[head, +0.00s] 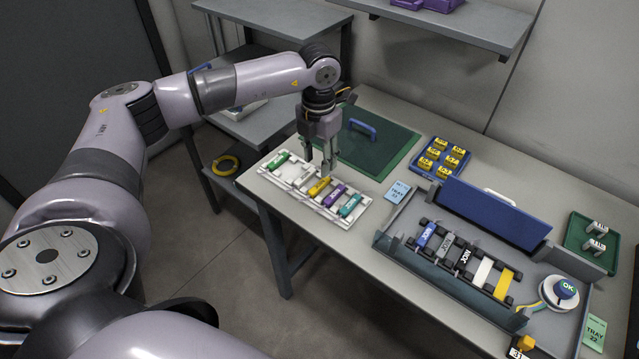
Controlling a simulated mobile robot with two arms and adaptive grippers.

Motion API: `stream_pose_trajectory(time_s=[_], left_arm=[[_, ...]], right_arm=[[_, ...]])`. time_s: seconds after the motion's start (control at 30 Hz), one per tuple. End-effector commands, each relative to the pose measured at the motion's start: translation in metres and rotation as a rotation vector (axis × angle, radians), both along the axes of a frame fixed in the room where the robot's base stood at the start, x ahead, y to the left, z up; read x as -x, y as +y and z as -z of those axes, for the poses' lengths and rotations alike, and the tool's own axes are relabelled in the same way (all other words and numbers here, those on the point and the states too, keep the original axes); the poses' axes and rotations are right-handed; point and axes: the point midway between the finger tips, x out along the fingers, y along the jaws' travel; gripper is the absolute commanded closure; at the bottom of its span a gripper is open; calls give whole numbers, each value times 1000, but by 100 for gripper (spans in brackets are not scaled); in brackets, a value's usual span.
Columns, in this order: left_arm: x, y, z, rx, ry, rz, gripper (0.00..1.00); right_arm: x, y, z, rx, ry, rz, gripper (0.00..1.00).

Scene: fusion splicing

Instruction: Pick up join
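My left gripper (319,170) points down over the white tray (358,213). Its two fingers look apart, with the tips close above or beside the yellow piece (319,187); I cannot tell if they touch it. The tray also holds a green piece (279,160), a white piece (301,176), a purple piece (334,195) and a teal piece (350,206). In the grey open-lidded case on the right, a blue piece (425,236) and a black piece (464,258) carry lettering that may read JOIN. My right gripper is not in view.
The grey case (385,247) has a blue lid (492,214) raised and a round OK button (567,289). A dark green mat (375,148) with a blue handle lies behind the tray. A blue tray of yellow blocks (440,157) and a green tray (580,238) stand further right.

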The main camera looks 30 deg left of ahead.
Motion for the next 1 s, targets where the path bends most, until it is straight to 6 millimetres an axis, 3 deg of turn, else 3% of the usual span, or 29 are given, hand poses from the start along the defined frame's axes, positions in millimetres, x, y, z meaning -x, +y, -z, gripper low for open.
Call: stream_pose_trajectory(time_s=[0.1,0.33,0.6,0.9,1.0], left_arm=[[0,0,15,-1,2,-1,62],[1,-1,30,1,1,1,62],[3,-4,69,1,1,0,62],[2,-4,75,1,-1,1,62],[2,-4,75,1,-1,1,68]], right_arm=[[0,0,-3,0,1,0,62],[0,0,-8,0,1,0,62],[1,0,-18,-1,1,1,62],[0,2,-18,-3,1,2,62],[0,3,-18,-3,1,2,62]])
